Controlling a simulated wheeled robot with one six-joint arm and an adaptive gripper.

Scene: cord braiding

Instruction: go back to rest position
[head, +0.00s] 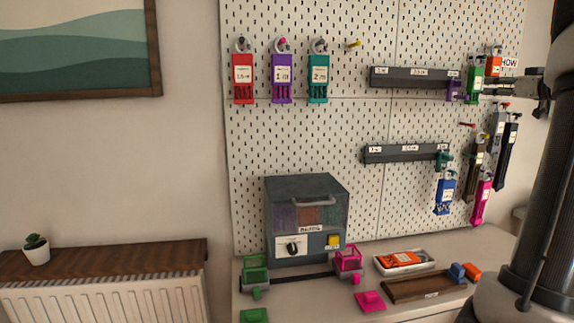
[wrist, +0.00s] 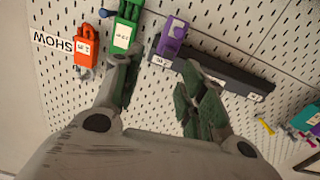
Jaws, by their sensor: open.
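My gripper (head: 490,87) is at the upper right of the pegboard in the head view, close to a green hanging holder (head: 475,84). In the wrist view my gripper (wrist: 160,72) has its two fingers spread apart with nothing between them. The green holder (wrist: 125,32) hangs on the board just beyond the left finger. A purple piece (wrist: 171,38) sits at the end of a dark rail (wrist: 228,72), beyond the gap between the fingers. I cannot tell exactly how far the fingertips are from the board.
An orange holder (head: 494,63) hangs beside the green one, by a SHOW label (wrist: 52,41). Black, blue and pink holders hang lower right. Below stand a grey machine (head: 306,215), a white tray (head: 404,262) and a brown tray (head: 424,288).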

